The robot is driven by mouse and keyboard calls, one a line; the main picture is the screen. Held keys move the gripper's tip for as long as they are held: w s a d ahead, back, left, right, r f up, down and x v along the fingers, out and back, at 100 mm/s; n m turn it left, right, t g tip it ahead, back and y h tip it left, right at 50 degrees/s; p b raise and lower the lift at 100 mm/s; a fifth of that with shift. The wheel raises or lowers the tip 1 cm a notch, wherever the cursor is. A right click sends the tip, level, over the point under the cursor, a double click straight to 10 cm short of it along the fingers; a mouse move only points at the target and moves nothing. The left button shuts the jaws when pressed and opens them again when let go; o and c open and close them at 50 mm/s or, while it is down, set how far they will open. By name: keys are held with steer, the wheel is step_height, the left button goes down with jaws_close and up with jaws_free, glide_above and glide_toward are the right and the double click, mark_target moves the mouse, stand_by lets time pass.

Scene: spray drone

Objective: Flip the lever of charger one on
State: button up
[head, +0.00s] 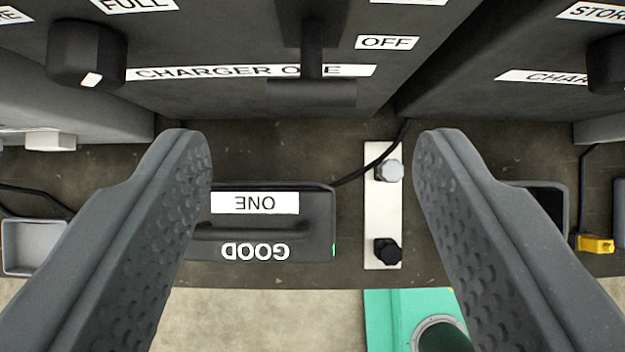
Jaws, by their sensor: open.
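The charger one box (225,105) is dark, at the top middle, with a white label reading CHARGER ONE that is partly hidden. Its lever (312,55) is a dark T-shaped handle that hangs in front of the label, beside a white OFF label (386,42). My gripper (312,145) is open and empty. Its two grey textured fingers stand wide apart, with the tips just below the lever's crossbar in the picture. I cannot tell the distance in depth between them.
A dark case (262,225) labelled ONE and GOOD lies between my fingers. A knob (88,55) sits left of the lever. A white plate (383,215) with two posts stands right of the case. Another charger box (520,50) is at right, and a green object (390,320) is below.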

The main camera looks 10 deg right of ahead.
steer(key=v, duration=0.8)
steer(key=shift+s+r+b, duration=0.25)
steer(key=shift+s+b, duration=0.05)
steer(key=shift+b, duration=0.1)
steer(key=w+d+r+m+t+y+b, duration=0.1)
steer(key=w+d+r+t+y+b, duration=0.25)
steer(key=w+r, duration=0.75)
steer(key=w+d+r+t+y+b, duration=0.1)
steer(key=d+r+t+y+b, duration=0.2)
steer(key=r, duration=0.6)
steer(key=w+d+r+t+b, duration=0.1)
steer(key=d+r+t+b, duration=0.3)
steer(key=r, duration=0.6)
steer(key=s+d+r+n+g+y+b, duration=0.1)
steer(key=s+d+r+n+b, duration=0.15)
steer(key=d, duration=0.35)
steer(key=s+d+r+n+g+y+b, duration=0.1)
steer(key=s+d+r+b, duration=0.1)
steer(key=s+d+r, duration=0.25)
steer(key=s+d+f+h+b, duration=0.2)
steer(key=s+d+h, duration=0.2)
steer(key=d, duration=0.5)
steer(key=s+d+f+m+h+b, duration=0.1)
steer(key=s+d+f+h+b, duration=0.1)
steer(key=s+d, duration=0.4)
steer(key=d+g+h+b, duration=0.1)
steer(key=d+h, duration=0.1)
steer(key=d, duration=0.1)
steer(key=shift+s+f, duration=0.2)
steer(key=shift+s, duration=0.1)
